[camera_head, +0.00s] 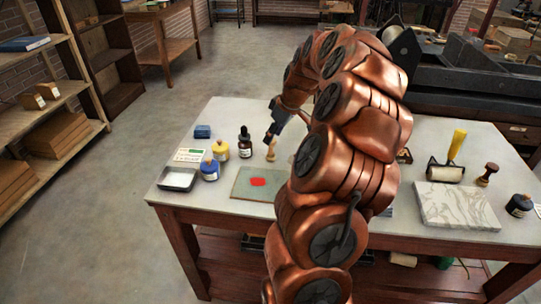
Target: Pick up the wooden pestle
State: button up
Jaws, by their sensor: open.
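A small light-wood piece (271,152), which looks like the wooden pestle, stands upright on the pale table top, just behind the glass slab. My gripper (271,138) is open, pointing down right above it. Its dark fingers are small in this view, and I cannot tell whether they touch or surround the wood. My copper arm reaches over the table from the front and hides its middle. A darker wooden-handled tool (487,174) stands at the right side of the table.
A dropper bottle (245,144), a yellow jar (220,150) and a blue jar (210,171) stand left of my gripper. The glass slab (246,192) bears red ink. A roller (446,172) and a marbled slab (456,207) are at right.

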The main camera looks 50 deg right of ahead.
aim_at(275, 141)
jog(key=shift+s+d+f, duration=0.1)
jog(key=shift+d+f, duration=0.05)
jog(key=shift+d, duration=0.25)
jog(key=shift+s+d+f, duration=0.1)
jog(key=shift+d, duration=0.3)
jog(key=shift+d+f, duration=0.2)
jog(key=shift+p+x, duration=0.3)
jog(key=shift+x, duration=0.85)
jog(key=w+f, duration=0.1)
jog(key=w+a+f+p, duration=0.1)
jog(key=f, duration=0.1)
jog(key=shift+w+f, duration=0.15)
jog(key=shift+f, duration=0.1)
jog(key=shift+w+f+p, duration=0.2)
jog(key=shift+f+p, duration=0.1)
jog(key=shift+f, duration=0.25)
grip_shut()
